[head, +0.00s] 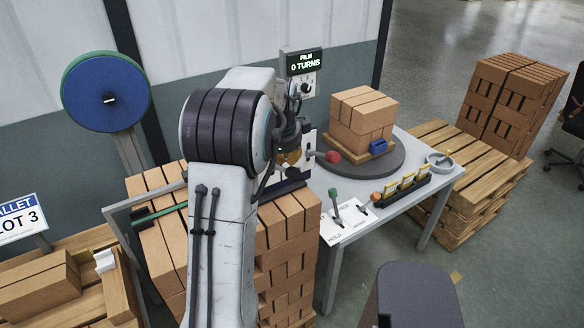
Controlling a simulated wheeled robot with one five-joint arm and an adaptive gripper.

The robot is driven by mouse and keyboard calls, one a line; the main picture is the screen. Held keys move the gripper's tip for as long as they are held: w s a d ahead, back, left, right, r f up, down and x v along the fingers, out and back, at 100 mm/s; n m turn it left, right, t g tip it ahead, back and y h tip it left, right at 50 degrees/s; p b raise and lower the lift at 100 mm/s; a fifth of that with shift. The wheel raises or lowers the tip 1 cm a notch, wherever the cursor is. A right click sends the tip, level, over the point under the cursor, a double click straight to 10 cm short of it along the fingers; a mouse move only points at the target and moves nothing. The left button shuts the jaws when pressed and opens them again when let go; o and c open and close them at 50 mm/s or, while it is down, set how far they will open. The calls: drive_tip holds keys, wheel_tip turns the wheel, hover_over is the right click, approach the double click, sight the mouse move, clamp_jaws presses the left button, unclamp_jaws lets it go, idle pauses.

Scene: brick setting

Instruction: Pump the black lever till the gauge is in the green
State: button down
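My arm rises through the middle of the head view and hides much of the work area behind it. Dark jointed parts (291,130) show just right of my arm; they look like my gripper end, but I cannot make out its fingers or whether it holds anything. I cannot pick out a black lever or a gauge for certain. A lever with a red knob (333,157) sticks out beside those dark parts. A green-knobbed lever (335,193) stands on a white plate marked HOLD at the grey table's (425,197) near left corner.
Bricks on a board (348,157) sit on a round turntable (395,167). A display (303,63) reads FILM 0 TURNS. A black rack with yellow cards (404,192) and a shallow dish (440,160) are on the table. Stacked bricks (285,245) stand close beside my arm.

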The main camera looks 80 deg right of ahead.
sight(284, 170)
drive_tip(key=shift+r, duration=0.2)
drive_tip(key=shift+w+d+r+p, duration=0.15)
drive_tip(key=shift+r+p, duration=0.05)
drive_tip(key=shift+p, duration=0.2)
drive_tip(key=shift+w+d+r+p, duration=0.15)
drive_tip(key=shift+d+r+p, duration=0.05)
drive_tip(key=shift+r+p, duration=0.4)
drive_tip(key=shift+w+d+r+p, duration=0.2)
drive_tip(key=shift+r+p, duration=0.25)
drive_tip(key=shift+r, duration=0.15)
drive_tip(key=shift+w+d+r, duration=0.15)
drive_tip(key=shift+d+r, duration=0.1)
drive_tip(key=shift+r, duration=0.3)
drive_tip(key=shift+w+d+r, duration=0.15)
drive_tip(key=shift+d+r, duration=0.05)
drive_tip(key=shift+r, duration=0.3)
